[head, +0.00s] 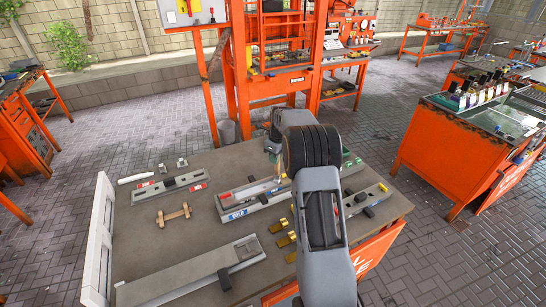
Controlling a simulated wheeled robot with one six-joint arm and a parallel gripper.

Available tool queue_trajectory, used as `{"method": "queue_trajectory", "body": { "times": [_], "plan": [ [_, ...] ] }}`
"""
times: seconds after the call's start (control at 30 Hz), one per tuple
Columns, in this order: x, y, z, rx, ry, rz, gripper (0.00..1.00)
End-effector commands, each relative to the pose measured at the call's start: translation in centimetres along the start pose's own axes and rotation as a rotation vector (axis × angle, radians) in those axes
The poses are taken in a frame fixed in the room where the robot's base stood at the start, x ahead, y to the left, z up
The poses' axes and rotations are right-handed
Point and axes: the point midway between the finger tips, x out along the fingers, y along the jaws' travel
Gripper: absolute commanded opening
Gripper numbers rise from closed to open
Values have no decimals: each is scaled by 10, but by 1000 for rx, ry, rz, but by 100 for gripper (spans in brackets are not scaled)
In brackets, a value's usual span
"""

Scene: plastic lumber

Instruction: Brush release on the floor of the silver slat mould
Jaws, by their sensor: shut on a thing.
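My gripper (275,157) is above the back middle of the grey table, partly hidden behind my own arm. It is shut on a small, thin brush (278,170), of which only a little shows. Below it lies a long silver mould (238,211) with red and blue marks at its left end; my arm hides its right part. I cannot tell whether the brush touches the mould floor. Another silver mould (150,192) with red marks lies to the left. A longer, wider grey mould (185,279) with a dark clamp lies at the front.
The grey table (150,238) also holds a small wooden piece (173,214), a white roll-shaped thing (135,179) and brass blocks (284,240). A white panel (98,240) stands at the left edge. An orange press frame (240,70) rises behind.

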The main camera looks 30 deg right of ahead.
Motion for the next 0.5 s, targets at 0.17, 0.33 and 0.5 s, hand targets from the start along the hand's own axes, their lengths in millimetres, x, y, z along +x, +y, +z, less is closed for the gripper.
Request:
{"method": "queue_trajectory", "body": {
  "times": [0.17, 0.33, 0.5],
  "plan": [
    [-1, 0, 0, 0, 0, 0, 0],
    [-2, 0, 0, 0, 0, 0, 0],
    [-6, 0, 0, 0, 0, 0, 0]
  ]
}}
